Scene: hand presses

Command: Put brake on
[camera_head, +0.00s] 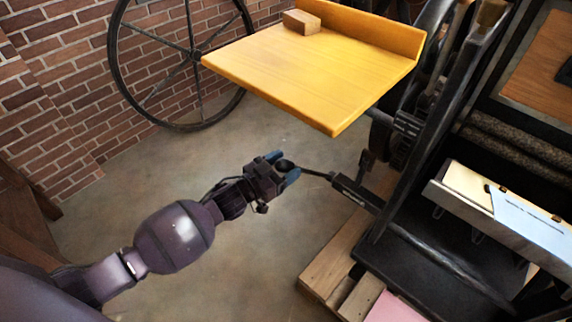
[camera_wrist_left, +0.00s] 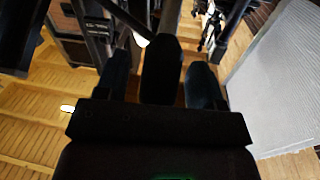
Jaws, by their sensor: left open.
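The brake lever (camera_head: 318,173) is a thin dark rod with a rounded black knob (camera_head: 286,165). It sticks out to the left from the dark metal press (camera_head: 405,165). My left gripper (camera_head: 283,167) is at the knob, with its bluish fingertips on either side of it. In the left wrist view the dark knob (camera_wrist_left: 161,70) stands between the two separate fingers, with a gap showing on both sides. The gripper is open around the knob. My right gripper is not in view.
A yellow wooden board (camera_head: 320,70) with a small wooden block (camera_head: 301,22) on it juts out above and beyond the gripper. A spoked wheel (camera_head: 190,50) leans by the brick wall. Wooden beams (camera_head: 335,265) lie under the press. The floor left of the lever is clear.

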